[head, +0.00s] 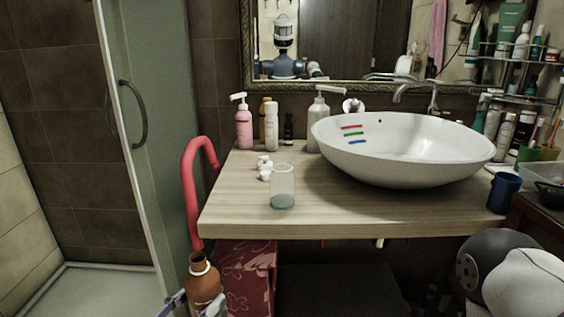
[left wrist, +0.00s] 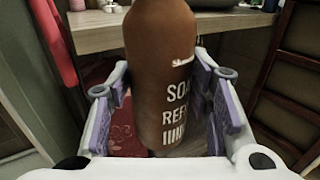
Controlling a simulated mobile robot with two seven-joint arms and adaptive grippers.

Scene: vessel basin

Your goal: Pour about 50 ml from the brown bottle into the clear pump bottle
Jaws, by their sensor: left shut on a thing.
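The brown bottle (head: 203,278) is upright at the bottom of the head view, below and in front of the counter's left end. My left gripper (head: 196,304) is shut on its body. In the left wrist view the brown bottle (left wrist: 163,80) stands between the pads of my left gripper (left wrist: 166,88), with white lettering on its side. A clear, open-topped bottle (head: 283,186) with a little greenish liquid stands near the counter's front edge, with no pump on it. It appears to be the clear pump bottle. My right gripper is not in view.
The wooden counter (head: 240,213) holds a white basin (head: 400,165), small white pieces (head: 265,168), a pink pump bottle (head: 243,125) and a greyish pump bottle (head: 318,125). A red curved tube (head: 190,185) rises beside the counter's left edge. A dark blue cup (head: 503,193) is at right.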

